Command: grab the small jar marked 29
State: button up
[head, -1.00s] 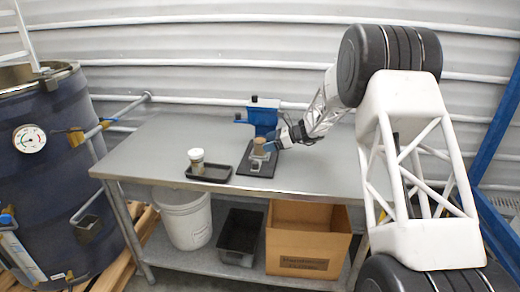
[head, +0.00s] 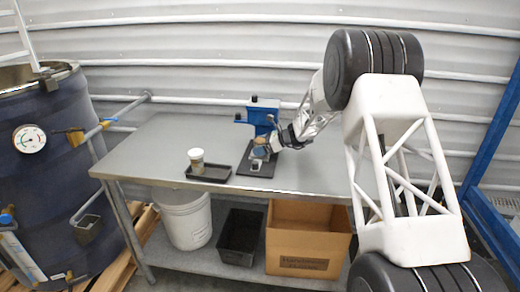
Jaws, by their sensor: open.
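A small white jar (head: 196,161) with a brownish band stands upright at the left end of a black tray (head: 208,175). A second small brownish jar (head: 261,143) shows at the blue stand (head: 263,119), above its dark base plate (head: 258,165), partly hidden by a grey part in front of it. No number is readable on either jar. My gripper (head: 273,142) is open, just right of the second jar and close to it. I cannot tell whether the fingers touch the jar or reach around it.
The grey metal table (head: 150,145) is clear at left. Below it are a white bucket (head: 185,220), a black bin (head: 240,238) and a cardboard box (head: 308,243). A dark blue tank (head: 50,170) stands at the left.

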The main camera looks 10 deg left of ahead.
jog(key=c, duration=1.2)
jog(key=shift+r, duration=0.1)
jog(key=shift+r, duration=0.35)
jog(key=shift+d+r, duration=0.15)
jog(key=shift+r, duration=0.05)
jog(key=d, duration=1.2)
notch_tip(320, 180, up, 14)
jog(key=shift+d, duration=0.35)
jog(key=shift+f, duration=0.15)
